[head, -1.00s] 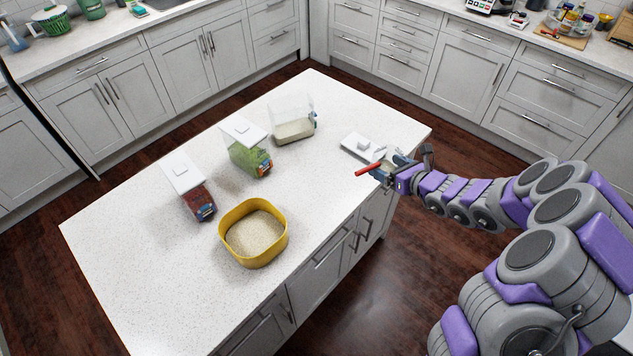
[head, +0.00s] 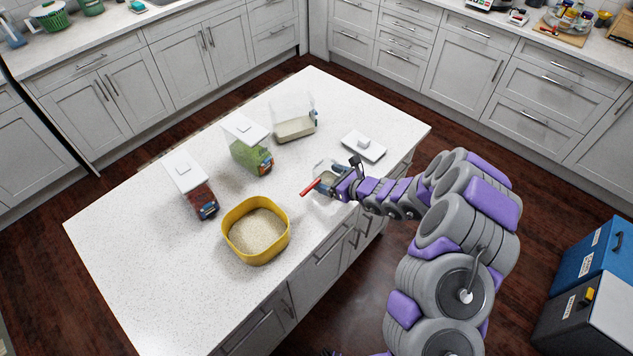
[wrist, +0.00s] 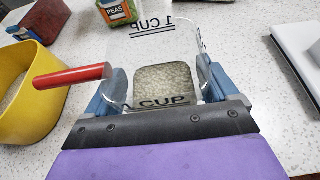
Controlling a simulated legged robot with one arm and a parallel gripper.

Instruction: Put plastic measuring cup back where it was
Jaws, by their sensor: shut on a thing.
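The clear plastic measuring cup (head: 325,172) has a red handle (head: 310,187) and "1 CUP" lettering, which reads in the wrist view (wrist: 160,29). My gripper (head: 338,187) is shut on the cup and holds it over the counter's right front part, right of the yellow bowl. In the wrist view my gripper's blue fingers (wrist: 160,92) flank the cup, and the red handle points left toward the bowl. A pale grainy patch shows within the cup's outline, apparently grain in it. I cannot tell the cup's exact height above the counter.
The yellow bowl (head: 232,246) holds pale grain. An open clear container (head: 294,106) with pale grain stands at the back; a white lid (head: 377,155) lies right of it. White-lidded containers of green peas (head: 247,156) and dark red contents (head: 197,195) stand left. The front-left counter is clear.

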